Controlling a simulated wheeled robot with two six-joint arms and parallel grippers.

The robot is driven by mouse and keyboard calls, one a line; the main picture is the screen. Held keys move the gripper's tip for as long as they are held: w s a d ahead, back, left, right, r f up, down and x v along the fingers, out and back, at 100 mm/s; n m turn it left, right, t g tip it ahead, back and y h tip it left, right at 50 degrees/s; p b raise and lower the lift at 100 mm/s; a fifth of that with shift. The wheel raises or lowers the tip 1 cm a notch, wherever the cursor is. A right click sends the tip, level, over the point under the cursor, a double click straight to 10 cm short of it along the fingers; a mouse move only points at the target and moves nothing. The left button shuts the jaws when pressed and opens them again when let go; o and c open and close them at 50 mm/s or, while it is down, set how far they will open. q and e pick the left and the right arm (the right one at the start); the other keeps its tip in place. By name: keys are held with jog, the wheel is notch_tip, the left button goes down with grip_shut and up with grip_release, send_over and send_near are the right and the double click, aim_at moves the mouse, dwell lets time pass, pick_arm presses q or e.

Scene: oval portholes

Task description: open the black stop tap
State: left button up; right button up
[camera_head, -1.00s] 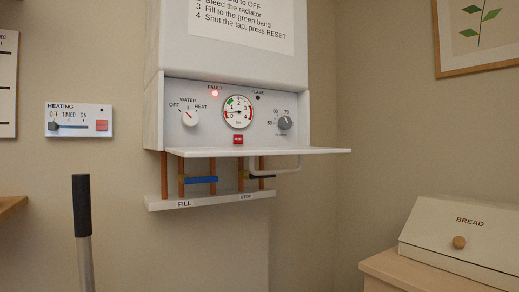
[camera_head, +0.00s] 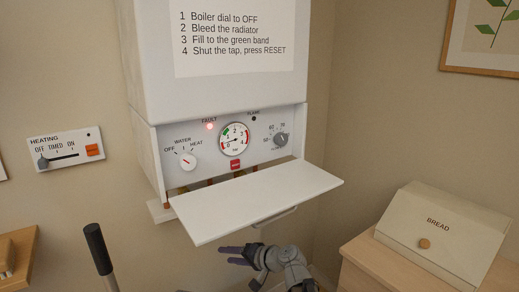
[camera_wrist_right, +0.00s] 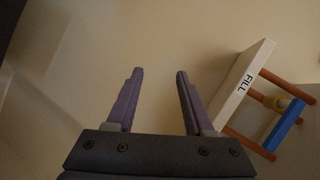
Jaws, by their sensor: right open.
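The black stop tap is not visible now; the boiler's lowered white flap (camera_head: 255,203) covers the pipe area in the head view. My right gripper (camera_head: 226,254) is below the flap's front edge, open and empty, with its purple fingers pointing left. In the right wrist view its two fingers (camera_wrist_right: 160,72) stand apart with nothing between them. The white FILL plate (camera_wrist_right: 243,90) and the blue fill tap (camera_wrist_right: 282,125) show to the right of the fingers, apart from them. My left gripper is out of view.
The white boiler (camera_head: 225,85) has a lit FAULT lamp, a dial and a gauge (camera_head: 234,139). A grey pole with a black grip (camera_head: 97,245) stands at left. A bread box (camera_head: 430,235) sits on a wooden cabinet at right. A wooden shelf (camera_head: 20,250) is at left.

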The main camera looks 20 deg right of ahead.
jog(key=w+d+r+m+t+h+p, duration=0.2)
jog(key=w+d+r+m+t+p, duration=0.15)
jog(key=d+r, duration=0.55)
jog(key=w+d+r+m+t+h+p, duration=0.1)
jog(key=w+d+r+m+t+p, duration=0.3)
jog(key=d+r, duration=0.55)
jog(key=shift+m, duration=0.45)
jog(key=shift+w+a+r+p, duration=0.1)
jog(key=shift+w+a+r, duration=0.05)
jog(key=shift+w+a, duration=0.75)
jog(key=shift+w+a+r+p, duration=0.1)
jog(key=shift+w+a+r, duration=0.1)
jog(key=shift+w+a, duration=0.75)
jog(key=shift+w+a+r+p, duration=0.15)
jog(key=shift+w+a, duration=0.4)
jog(key=shift+w, duration=0.65)
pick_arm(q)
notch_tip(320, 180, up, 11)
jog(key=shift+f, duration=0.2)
pick_arm(e)
grip_shut()
